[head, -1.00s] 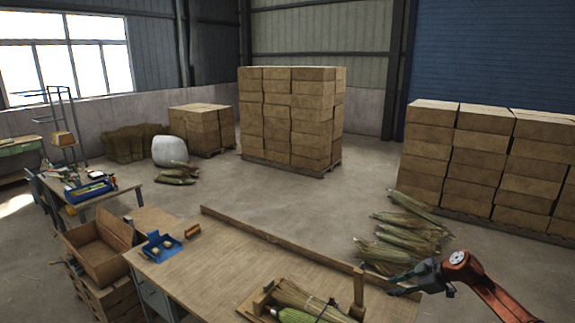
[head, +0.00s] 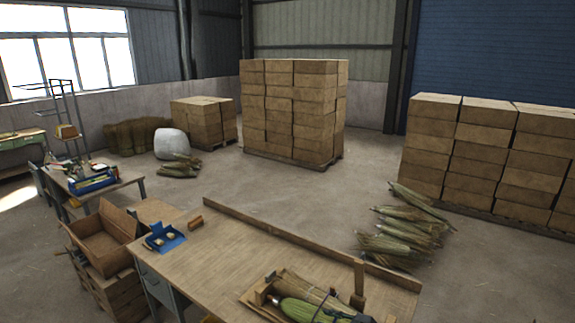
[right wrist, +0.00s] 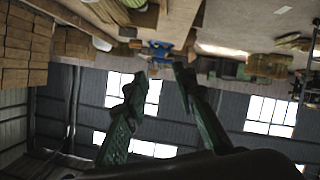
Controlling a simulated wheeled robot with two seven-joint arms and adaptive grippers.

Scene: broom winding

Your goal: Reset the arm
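My right gripper (right wrist: 158,78) shows only in the right wrist view. Its two green fingers stand apart with nothing between them, pointing toward the window wall, and the room appears upside down there. My right arm and my left gripper are not in the head view. On the workbench (head: 240,245), a wooden holder (head: 258,297) at the front right holds a straw bundle (head: 308,290) and a green-headed broom piece (head: 298,310). The bottom edge of the picture cuts them off.
A blue tray (head: 165,238) and a small brown block (head: 195,222) sit at the bench's left. An open carton (head: 103,240) stands beside it. A raised wooden rail (head: 285,236) runs along the far edge. Straw bundles (head: 405,225) lie on the floor beyond. The bench middle is clear.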

